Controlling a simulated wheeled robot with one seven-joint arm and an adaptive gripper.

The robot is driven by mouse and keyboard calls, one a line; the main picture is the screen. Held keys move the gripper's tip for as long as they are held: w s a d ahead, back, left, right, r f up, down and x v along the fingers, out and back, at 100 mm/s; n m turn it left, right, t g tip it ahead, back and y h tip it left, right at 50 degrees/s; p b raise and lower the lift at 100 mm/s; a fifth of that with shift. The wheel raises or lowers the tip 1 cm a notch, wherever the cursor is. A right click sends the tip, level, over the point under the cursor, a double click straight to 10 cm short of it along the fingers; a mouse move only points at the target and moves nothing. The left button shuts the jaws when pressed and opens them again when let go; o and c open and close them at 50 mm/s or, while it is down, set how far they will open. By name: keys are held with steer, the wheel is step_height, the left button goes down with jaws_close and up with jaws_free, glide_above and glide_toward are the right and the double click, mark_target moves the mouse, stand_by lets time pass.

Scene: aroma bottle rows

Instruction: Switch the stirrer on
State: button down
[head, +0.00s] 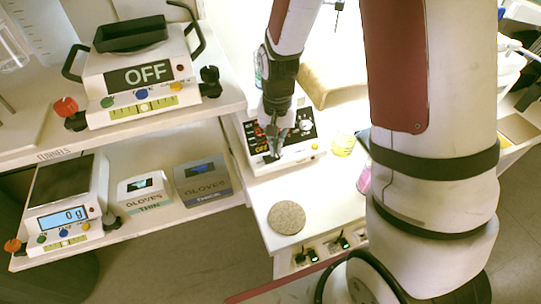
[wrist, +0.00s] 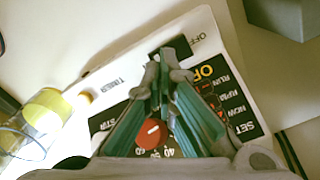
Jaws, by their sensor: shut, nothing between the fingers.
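My gripper (head: 272,157) is shut and empty, pointing down over the stirrer's front. In the wrist view its fingertips (wrist: 166,58) overlap the near edge of the dark switch. I cannot tell whether they touch it; the fingers hide part of the panel.
A beaker of yellow liquid (head: 343,144) stands right of the stirrer. A round cork mat (head: 286,217) lies in front. At left, a balance reading OFF (head: 140,75) is on the upper shelf; another reading 0 g (head: 66,190) and glove boxes (head: 203,180) are below.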

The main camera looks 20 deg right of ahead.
steer(key=shift+f+b, duration=0.6)
steer(key=shift+f, duration=0.4)
stand_by(0.5)
steer(key=shift+r, duration=0.15)
steer(key=shift+r+p, duration=2.55)
steer(key=shift+r, duration=0.8)
steer(key=shift+r, duration=0.1)
steer(key=s+r+n+t+p, duration=0.2)
steer(key=s+r, duration=0.6)
steer(key=r, duration=0.4)
steer(key=s+r+n+t+p, duration=0.1)
steer(key=s+r+n, duration=0.1)
steer(key=s+r, duration=0.8)
steer(key=s+r+n+t+p, duration=0.1)
steer(key=s+r+n, duration=0.1)
steer(key=s+r, duration=0.3)
steer(key=shift+s+d+r, duration=0.15)
steer(key=shift+s+r, duration=0.05)
steer(key=shift+s, duration=0.9)
steer(key=shift+d, duration=0.15)
